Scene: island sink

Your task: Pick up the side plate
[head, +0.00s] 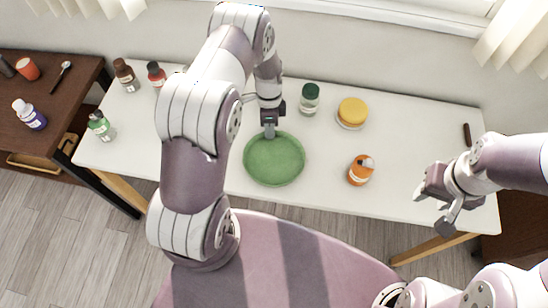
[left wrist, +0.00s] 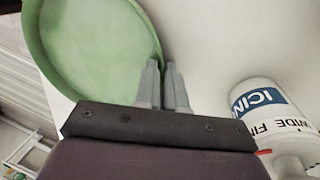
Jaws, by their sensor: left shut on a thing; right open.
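The side plate (head: 274,160) is a round green plate over the middle of the white table in the head view. It also shows in the left wrist view (left wrist: 90,50), at the upper left. My left gripper (head: 269,133) is at the plate's far edge, shut on its rim. In the left wrist view its two fingers (left wrist: 162,80) are close together at the rim. I cannot tell whether the plate touches the table. My right gripper (head: 440,200) is open and empty, at the table's right end, well apart from the plate.
A green-capped jar (head: 309,98), a yellow-lidded jar (head: 352,113) and an orange bottle (head: 361,170) stand right of the plate. A dark side table (head: 60,100) is further left.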

